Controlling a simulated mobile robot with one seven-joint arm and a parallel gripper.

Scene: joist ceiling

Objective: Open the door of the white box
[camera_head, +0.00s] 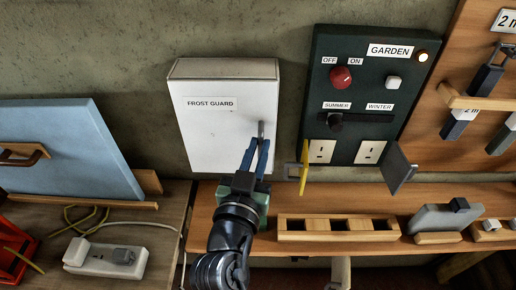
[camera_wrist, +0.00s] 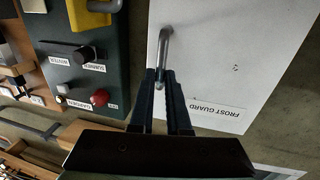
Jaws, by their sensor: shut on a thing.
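The white box (camera_head: 222,125), labelled "FROST GUARD", is mounted on the wall at the centre left of the head view. Its door (camera_wrist: 235,55) fills the upper right of the wrist view and looks shut. A grey bar handle (camera_wrist: 165,45) stands near the door edge that is on the right in the head view. My gripper (camera_head: 258,145) reaches up from below in the head view, with its blue fingers at the handle. In the wrist view the fingertips (camera_wrist: 161,76) are closed around one end of the handle. Part of the handle is hidden between the fingers.
A dark green "GARDEN" panel (camera_head: 317,105) with a red knob, a dark lever and sockets is close to the right of the box. A yellow flap (camera_head: 304,167) sticks out near my gripper. A wooden shelf (camera_head: 380,200) runs below; a blue board (camera_head: 65,150) stands left.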

